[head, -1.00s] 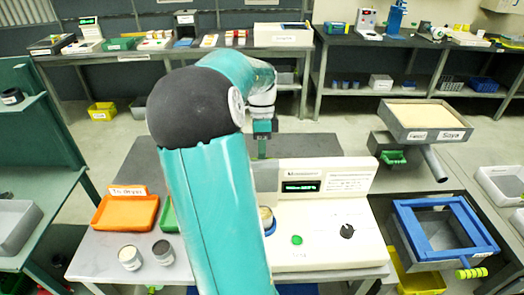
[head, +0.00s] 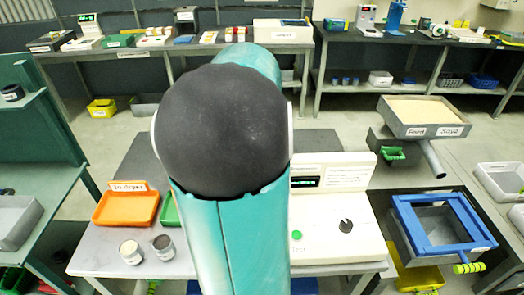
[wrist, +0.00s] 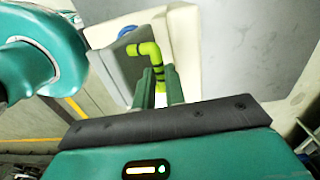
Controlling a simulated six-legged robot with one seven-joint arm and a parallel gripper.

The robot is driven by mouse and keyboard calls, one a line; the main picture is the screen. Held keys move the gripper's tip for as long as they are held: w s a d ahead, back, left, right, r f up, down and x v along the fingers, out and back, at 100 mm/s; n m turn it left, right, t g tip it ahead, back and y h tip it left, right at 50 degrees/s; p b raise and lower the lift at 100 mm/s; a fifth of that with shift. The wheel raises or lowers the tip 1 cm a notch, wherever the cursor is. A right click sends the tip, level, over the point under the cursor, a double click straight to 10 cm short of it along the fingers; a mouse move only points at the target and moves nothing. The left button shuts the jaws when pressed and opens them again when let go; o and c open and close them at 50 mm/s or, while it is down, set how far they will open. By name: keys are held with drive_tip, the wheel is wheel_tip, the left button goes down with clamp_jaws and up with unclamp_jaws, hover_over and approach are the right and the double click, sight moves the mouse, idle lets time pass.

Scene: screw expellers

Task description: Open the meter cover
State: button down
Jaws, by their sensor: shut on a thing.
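The meter (head: 335,225) is a cream-white unit with a dark display, a green button and a black knob, right of my arm in the head view. My arm hides its left part and my gripper there. In the wrist view, my gripper (wrist: 159,92) has its two green fingers on either side of a yellow-green bent handle (wrist: 158,66) and is shut on it. The handle lies against a white body (wrist: 182,50), with a blue round part (wrist: 127,32) near its upper end. I cannot tell how far the cover is open.
An orange tray (head: 125,208) and two small cups (head: 131,252) stand left of my arm. A blue-framed sieve box (head: 440,228) is right of the meter, with a grain tray (head: 425,112) behind it. Benches (head: 400,42) line the back wall.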

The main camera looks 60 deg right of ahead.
drive_tip(key=c, duration=1.5)
unclamp_jaws()
drive_tip(key=shift+f, duration=0.1)
drive_tip(key=shift+o, duration=0.2)
wheel_tip(320, 180, up, 14)
drive_tip(key=shift+w+d, duration=0.2)
drive_tip(key=shift+d, duration=0.15)
drive_tip(key=shift+f, duration=0.1)
